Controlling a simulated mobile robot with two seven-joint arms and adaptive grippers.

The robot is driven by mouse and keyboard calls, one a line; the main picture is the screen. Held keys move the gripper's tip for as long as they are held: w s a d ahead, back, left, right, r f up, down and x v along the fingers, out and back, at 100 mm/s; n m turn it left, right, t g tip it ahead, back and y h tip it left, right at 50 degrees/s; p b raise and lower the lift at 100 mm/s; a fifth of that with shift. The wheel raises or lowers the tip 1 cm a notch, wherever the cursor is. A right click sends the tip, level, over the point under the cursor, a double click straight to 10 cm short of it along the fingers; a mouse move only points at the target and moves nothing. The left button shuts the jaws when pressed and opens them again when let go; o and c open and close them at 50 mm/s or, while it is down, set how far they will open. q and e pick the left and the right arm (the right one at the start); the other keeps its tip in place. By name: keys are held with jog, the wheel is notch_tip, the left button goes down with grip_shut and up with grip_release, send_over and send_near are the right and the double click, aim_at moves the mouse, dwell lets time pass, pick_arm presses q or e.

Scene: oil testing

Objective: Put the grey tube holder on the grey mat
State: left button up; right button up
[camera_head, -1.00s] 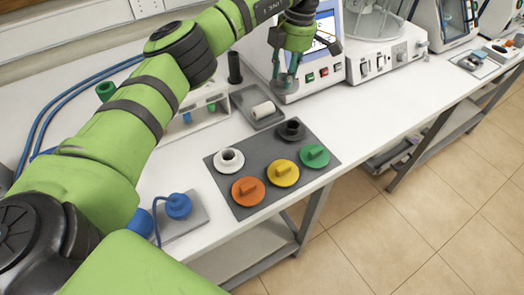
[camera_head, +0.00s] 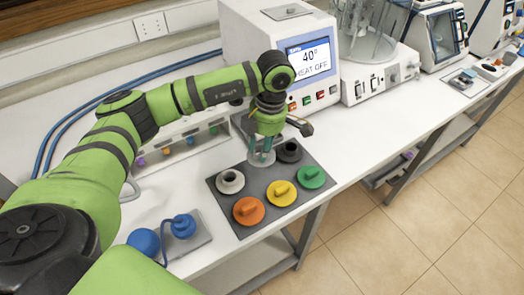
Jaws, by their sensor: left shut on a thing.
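My left gripper (camera_head: 264,150) points down over the back edge of the dark grey mat (camera_head: 262,222). It is shut on a small grey disc-shaped piece (camera_head: 262,160), which looks like the grey tube holder, partly hidden by the fingers. The piece is between the white holder (camera_head: 231,181) and the black holder (camera_head: 289,151); I cannot tell whether it touches the mat. Orange (camera_head: 248,210), yellow (camera_head: 281,193) and green (camera_head: 311,177) holders sit along the front of the mat. My right gripper is not in view.
A heating machine (camera_head: 309,62) with a screen stands behind the gripper. A rack with coloured tubes (camera_head: 185,143) is at the back left. White bench is clear right of the mat.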

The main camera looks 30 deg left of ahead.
pick_arm(q)
notch_tip(320, 180, down, 3)
jog(key=shift+f+p, duration=0.1)
jog(key=shift+p, duration=0.75)
jog(key=shift+f, duration=0.6)
jog(key=o, duration=1.1)
jog(key=shift+o, duration=0.2)
